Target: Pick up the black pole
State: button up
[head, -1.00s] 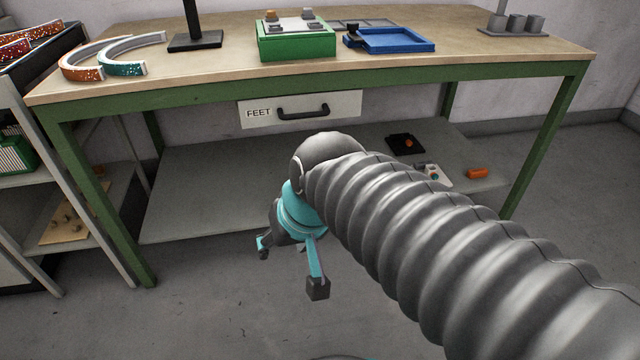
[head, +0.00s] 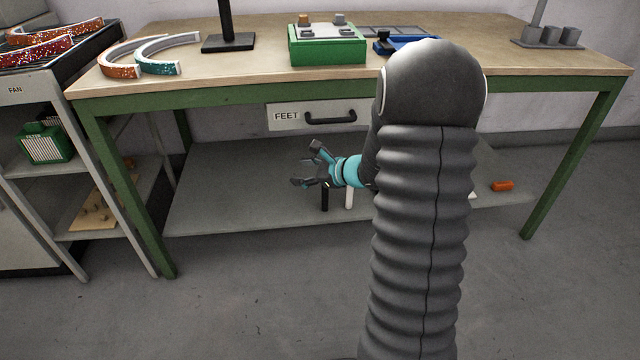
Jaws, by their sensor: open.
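A short black pole (head: 325,197) shows on the lower shelf of the bench, just below my gripper and beside a white pole (head: 349,197). Its upper end is hidden behind my gripper. A taller black upright with a flat base (head: 227,42) stands on the benchtop, its top cut off by the picture edge. My gripper (head: 306,164) is open and empty. It points left, in front of the lower shelf and below the drawer. I cannot tell whether it touches the short black pole.
The bench's front edge and FEET drawer (head: 318,115) lie above my gripper. Two glitter arcs (head: 167,50), a green box (head: 327,48) and a blue tray (head: 412,44) are on top. An orange block (head: 502,186) lies at right. The shelf's left part is bare.

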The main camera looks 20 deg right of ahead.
jog(key=w+d+f+m+t+h, duration=0.25)
jog(key=d+f+m+h, duration=0.25)
jog(key=d+f+m, duration=0.8)
jog(key=w+f+n, duration=0.1)
jog(key=w+f, duration=0.1)
jog(key=w, duration=0.4)
jog(key=w+f+n+p, duration=0.1)
jog(key=w+f+n, duration=0.1)
jog(key=w, duration=0.5)
jog(key=shift+d+f, duration=0.15)
jog(key=shift+f, duration=0.25)
jog(key=shift+w, duration=0.1)
grip_shut()
